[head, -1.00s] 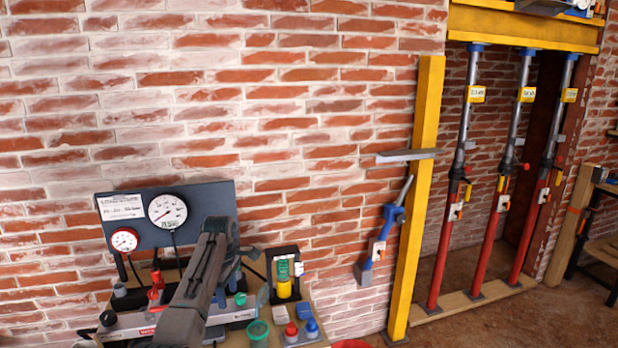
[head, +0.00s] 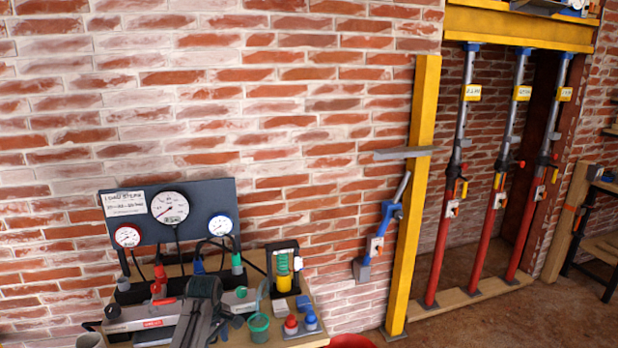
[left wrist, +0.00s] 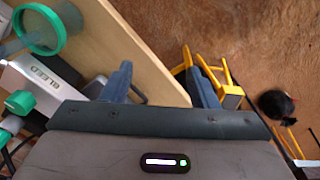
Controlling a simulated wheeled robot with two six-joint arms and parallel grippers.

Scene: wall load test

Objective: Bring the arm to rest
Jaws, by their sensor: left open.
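My left arm (head: 202,306) is dark grey and comes up from the bottom edge of the head view, in front of the workbench (head: 308,287). Its fingers are not clear in that view. In the left wrist view my left gripper (left wrist: 161,84) is open, its two blue fingers well apart with nothing between them. The wooden bench edge and the brown floor show beyond the fingers. My right gripper is in neither view.
A dark gauge panel (head: 192,190) with three dials stands at the back of the bench. A green-rimmed cup (head: 259,327) and red and blue knobs sit near the arm. A yellow post (head: 414,190) and red props (head: 448,240) stand to the right.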

